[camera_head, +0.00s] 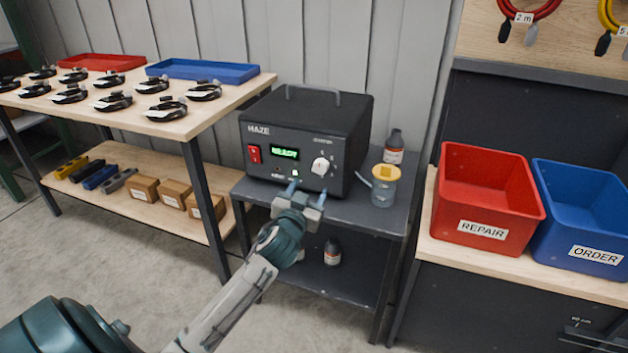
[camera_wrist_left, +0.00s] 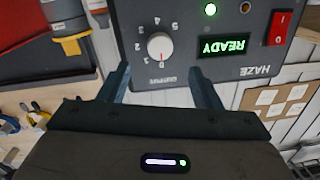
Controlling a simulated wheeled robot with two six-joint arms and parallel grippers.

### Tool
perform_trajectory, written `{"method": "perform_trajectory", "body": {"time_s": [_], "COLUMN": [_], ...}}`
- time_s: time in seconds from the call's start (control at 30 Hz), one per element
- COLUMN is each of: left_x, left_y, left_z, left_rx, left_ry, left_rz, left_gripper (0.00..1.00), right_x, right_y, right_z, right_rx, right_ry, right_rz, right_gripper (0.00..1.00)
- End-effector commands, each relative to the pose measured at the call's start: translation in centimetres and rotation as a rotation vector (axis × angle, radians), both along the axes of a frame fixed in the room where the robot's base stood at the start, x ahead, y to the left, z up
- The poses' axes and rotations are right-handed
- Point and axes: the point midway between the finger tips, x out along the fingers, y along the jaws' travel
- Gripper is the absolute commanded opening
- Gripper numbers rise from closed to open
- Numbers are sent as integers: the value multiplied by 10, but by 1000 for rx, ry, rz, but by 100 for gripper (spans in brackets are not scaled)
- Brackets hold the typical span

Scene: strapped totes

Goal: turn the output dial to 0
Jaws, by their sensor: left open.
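The black HAZE machine (camera_head: 270,151) stands on a small dark table, with a white round output dial (camera_head: 320,166) at the right of its front. In the left wrist view the machine is upside down, and the dial (camera_wrist_left: 160,46) has small numbers around it. My left gripper (camera_head: 307,193) is open and empty, just in front of and below the dial. In the wrist view its two fingers (camera_wrist_left: 160,80) stand apart on either side of the dial's line, not touching it. My right gripper is out of view.
The display (camera_head: 285,151) reads READY, beside a red switch (camera_head: 254,154). A yellow-lidded jar (camera_head: 384,186) and a brown bottle (camera_head: 394,147) stand right of the machine. Red REPAIR (camera_head: 482,230) and blue ORDER (camera_head: 590,252) bins are farther right. A bench (camera_head: 190,125) is left.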

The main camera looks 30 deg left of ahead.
Motion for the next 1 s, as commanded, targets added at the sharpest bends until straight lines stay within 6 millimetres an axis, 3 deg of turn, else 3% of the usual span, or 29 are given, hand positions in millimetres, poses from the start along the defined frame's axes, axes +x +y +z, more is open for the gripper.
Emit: {"method": "perform_trajectory", "body": {"time_s": [0.23,0.8,0.87,1.0], "left_x": [-22,-24,-27,-54], "left_y": [-7,-8,-11,-37], "left_z": [0,-1,-6,-41], "left_rx": [0,-2,-7,-49], "left_ry": [0,2,12,86], "left_rz": [0,-1,-9,-66], "left_gripper": [58,58,58,58], "right_x": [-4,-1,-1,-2], "right_y": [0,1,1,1], "right_z": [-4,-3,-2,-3], "right_rx": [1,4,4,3], "right_ry": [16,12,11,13], "right_rz": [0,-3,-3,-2], "right_gripper": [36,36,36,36]}}
